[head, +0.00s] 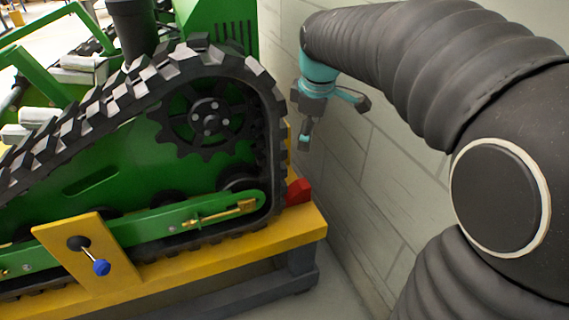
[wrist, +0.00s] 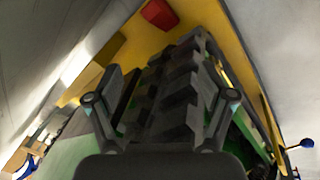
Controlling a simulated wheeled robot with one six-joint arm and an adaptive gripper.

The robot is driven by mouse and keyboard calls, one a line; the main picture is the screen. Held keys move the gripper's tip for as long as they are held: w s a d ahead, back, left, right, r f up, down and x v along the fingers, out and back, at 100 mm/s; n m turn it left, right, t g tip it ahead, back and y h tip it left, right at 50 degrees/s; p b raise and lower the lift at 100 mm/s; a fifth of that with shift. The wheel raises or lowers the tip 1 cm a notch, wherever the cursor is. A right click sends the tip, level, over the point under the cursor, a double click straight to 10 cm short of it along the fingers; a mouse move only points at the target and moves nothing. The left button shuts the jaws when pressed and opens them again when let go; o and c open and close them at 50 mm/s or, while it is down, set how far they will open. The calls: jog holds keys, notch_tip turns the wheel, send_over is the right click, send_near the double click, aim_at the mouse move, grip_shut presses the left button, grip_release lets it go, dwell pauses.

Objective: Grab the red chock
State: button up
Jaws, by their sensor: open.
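The red chock (head: 298,191) sits on the yellow deck at the right end of the tracked carrier, against the black rubber track. In the wrist view the red chock (wrist: 159,13) shows at the top edge, beyond my fingertips. My gripper (head: 304,146) hangs above the chock in the head view, apart from it, close to the track's rounded end. In the wrist view my gripper (wrist: 158,72) is open with its two fingers spread. Track treads show between the fingers and nothing is held.
The green carrier's track (head: 270,110) stands just left of my gripper. A pale block wall (head: 370,190) is close on the right, leaving a narrow gap. The yellow deck (head: 240,243) holds a plate with a blue-knobbed lever (head: 101,267).

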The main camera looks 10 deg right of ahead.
jog(key=w+f+n, duration=0.3)
jog(key=w, duration=0.1)
jog(key=n+g+b, duration=0.2)
jog(key=n+g, duration=0.1)
jog(key=n, duration=0.2)
send_over(301, 184)
notch_tip(301, 184, down, 9)
jog(key=f, duration=0.2)
jog(key=f+b, duration=0.1)
jog(key=f, duration=0.4)
jog(key=shift+w+a+f+b, duration=0.2)
jog(key=shift+a+f+b, duration=0.05)
jog(key=shift+f+b, duration=0.05)
jog(key=shift+s+d+f+b, duration=0.15)
jog(key=shift+f+b, duration=0.15)
jog(key=shift+f, duration=1.05)
jog(key=shift+d+f+b, duration=0.1)
jog(key=shift+f+b, duration=0.2)
jog(key=shift+f, duration=1)
jog(key=c, duration=1.5)
